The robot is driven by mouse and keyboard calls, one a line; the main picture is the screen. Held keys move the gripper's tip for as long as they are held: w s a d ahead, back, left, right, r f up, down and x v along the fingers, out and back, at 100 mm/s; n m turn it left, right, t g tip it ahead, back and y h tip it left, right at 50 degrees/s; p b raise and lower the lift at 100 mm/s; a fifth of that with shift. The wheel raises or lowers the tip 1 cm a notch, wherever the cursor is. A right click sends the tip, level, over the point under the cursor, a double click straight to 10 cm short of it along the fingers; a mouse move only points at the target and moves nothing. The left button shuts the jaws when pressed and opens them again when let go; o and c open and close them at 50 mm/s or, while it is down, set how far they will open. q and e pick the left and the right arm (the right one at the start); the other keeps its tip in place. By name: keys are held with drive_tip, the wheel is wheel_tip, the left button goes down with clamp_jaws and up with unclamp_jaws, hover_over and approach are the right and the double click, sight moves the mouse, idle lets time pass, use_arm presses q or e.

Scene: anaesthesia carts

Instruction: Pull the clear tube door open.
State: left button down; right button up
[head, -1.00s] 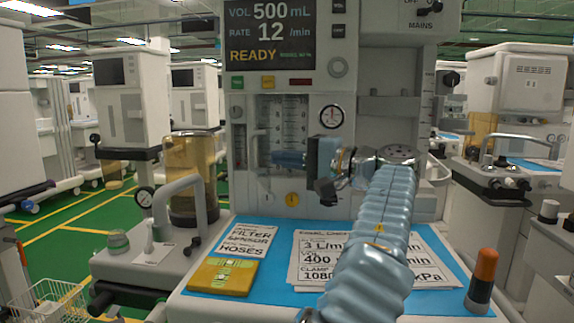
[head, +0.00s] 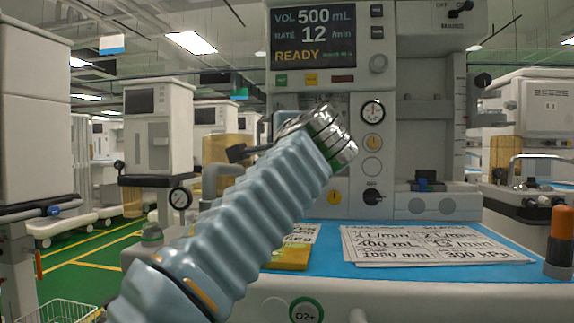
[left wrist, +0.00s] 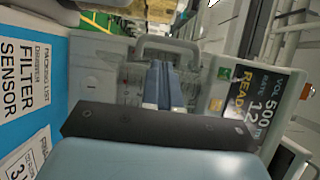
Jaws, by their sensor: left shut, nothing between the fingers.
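The clear tube door (left wrist: 128,80) shows in the left wrist view as a see-through panel with marked tubes behind it. Its grey arched handle (left wrist: 168,43) is just above the fingertips there. My left gripper (left wrist: 158,68) points at the door with its blue fingers together and empty. I cannot tell whether the fingers touch the handle, or whether the door stands ajar. In the head view my ribbed left sleeve and wrist hide most of the door and the fingers. My right gripper is not in view.
The cart's display (head: 322,38) is above the door and a round gauge (head: 373,111) is right of it. The blue worktop (head: 325,262) holds paper sheets (head: 430,245), a yellow packet (head: 289,257) and an orange-topped cylinder (head: 562,235). Other carts (head: 160,130) stand behind.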

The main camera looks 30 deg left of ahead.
sight(259, 143)
use_arm(q)
drive_tip(key=shift+s+a+m+t+h+b, duration=0.1)
drive_tip(key=shift+a+m+t+h+b, duration=0.15)
drive_tip(key=shift+a, duration=0.5)
drive_tip(key=shift+s+a+m+t+h+b, duration=0.15)
drive_tip(key=shift+a+h+b, duration=0.15)
drive_tip(key=shift+a, duration=0.45)
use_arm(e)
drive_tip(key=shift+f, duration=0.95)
use_arm(q)
drive_tip(key=shift+w, duration=0.1)
